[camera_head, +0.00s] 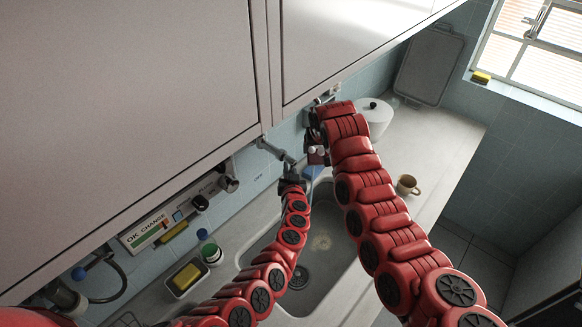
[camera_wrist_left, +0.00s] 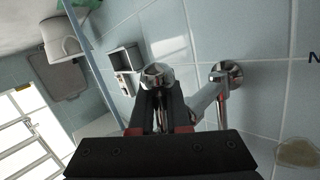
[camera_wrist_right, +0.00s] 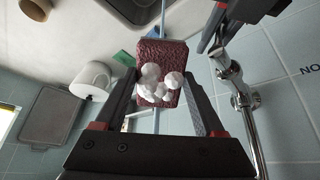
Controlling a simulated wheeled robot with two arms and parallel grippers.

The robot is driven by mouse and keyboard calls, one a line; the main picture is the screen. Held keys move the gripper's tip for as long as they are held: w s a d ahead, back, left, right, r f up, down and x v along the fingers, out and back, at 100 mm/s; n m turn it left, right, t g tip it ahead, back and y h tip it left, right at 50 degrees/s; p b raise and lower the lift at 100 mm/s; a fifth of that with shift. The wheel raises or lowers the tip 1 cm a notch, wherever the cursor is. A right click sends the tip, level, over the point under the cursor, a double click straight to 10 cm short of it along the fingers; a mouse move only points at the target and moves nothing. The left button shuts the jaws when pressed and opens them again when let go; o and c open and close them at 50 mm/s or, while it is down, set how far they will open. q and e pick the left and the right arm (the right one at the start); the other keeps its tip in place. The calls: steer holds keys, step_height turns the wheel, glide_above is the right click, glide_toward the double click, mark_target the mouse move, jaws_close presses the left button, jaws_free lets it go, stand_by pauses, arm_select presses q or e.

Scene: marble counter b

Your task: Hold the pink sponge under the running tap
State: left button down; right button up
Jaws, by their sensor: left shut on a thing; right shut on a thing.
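The pink sponge (camera_wrist_right: 162,85) shows dark pink with white foam in the right wrist view. My right gripper (camera_head: 316,150) is shut on it near the back wall; it also shows in the right wrist view (camera_wrist_right: 160,95). A thin pale-blue water stream (camera_wrist_right: 163,18) lines up with the sponge; I cannot tell whether it touches. My left gripper (camera_head: 292,184) is shut on the tap's chrome handle (camera_wrist_left: 157,76), beside the wall fitting (camera_wrist_left: 225,72). The left fingers also show in the right wrist view (camera_wrist_right: 214,28). In the head view my right gripper mostly hides the sponge.
The sink basin (camera_head: 322,284) lies below both arms. A mug (camera_head: 407,185) and white canister (camera_head: 375,116) stand right. Cabinets (camera_head: 130,110) overhang the left.

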arm_select(q)
steer(key=shift+s+f, duration=0.1)
steer(key=shift+f, duration=0.05)
steer(key=c, duration=0.9)
jaws_free()
steer(key=shift+s, duration=0.15)
steer(key=v, duration=0.2)
steer(key=shift+s, duration=0.4)
steer(key=shift+r+v, duration=0.2)
steer(key=shift+v, duration=2.05)
steer(key=shift+r+v, duration=0.15)
steer(key=shift+v, duration=2.1)
steer(key=shift+w, duration=0.1)
